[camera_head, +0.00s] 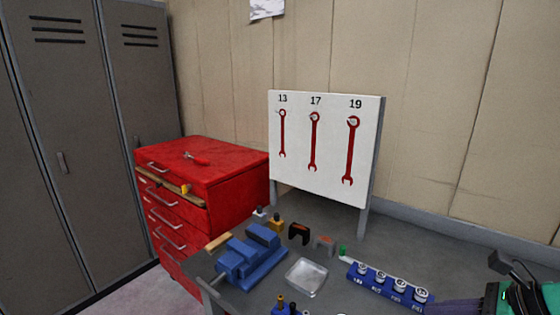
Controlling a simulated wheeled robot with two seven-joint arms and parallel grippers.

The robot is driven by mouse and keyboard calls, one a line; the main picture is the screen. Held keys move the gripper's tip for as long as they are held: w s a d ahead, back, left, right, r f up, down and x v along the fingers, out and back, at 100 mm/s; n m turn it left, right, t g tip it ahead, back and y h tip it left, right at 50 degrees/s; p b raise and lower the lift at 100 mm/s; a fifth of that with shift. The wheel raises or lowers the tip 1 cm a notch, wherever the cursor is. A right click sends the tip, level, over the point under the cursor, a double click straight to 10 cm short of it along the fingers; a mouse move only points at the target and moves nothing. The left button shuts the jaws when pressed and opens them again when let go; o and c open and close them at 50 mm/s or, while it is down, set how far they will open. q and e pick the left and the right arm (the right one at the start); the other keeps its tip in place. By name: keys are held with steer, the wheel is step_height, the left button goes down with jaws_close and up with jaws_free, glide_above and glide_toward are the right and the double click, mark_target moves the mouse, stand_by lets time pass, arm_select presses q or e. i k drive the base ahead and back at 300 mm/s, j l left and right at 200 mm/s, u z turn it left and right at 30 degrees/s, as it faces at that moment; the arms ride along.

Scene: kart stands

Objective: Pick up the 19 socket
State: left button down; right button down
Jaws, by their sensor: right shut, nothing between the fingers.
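A blue socket rail (372,286) lies on the grey workbench at the lower right, with several silver sockets standing in a row on it. The number labels on its front are too small to read surely, so I cannot tell which is the 19 socket. The rightmost socket (421,294) is at the rail's end nearest my right gripper. My right gripper (442,306) comes in from the lower right, its fingers shut and empty beside that end of the rail. Its contact with the rail is unclear. My left gripper is not in view.
A clear tray (306,278) and a blue vise (250,256) stand left of the rail. Small tools stand behind them. A white board (332,182) with red wrenches marked 13, 17 and 19 stands at the back. A red drawer cabinet (225,165) is on the left.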

mark_target(380, 275)
steer(key=k, duration=1.4)
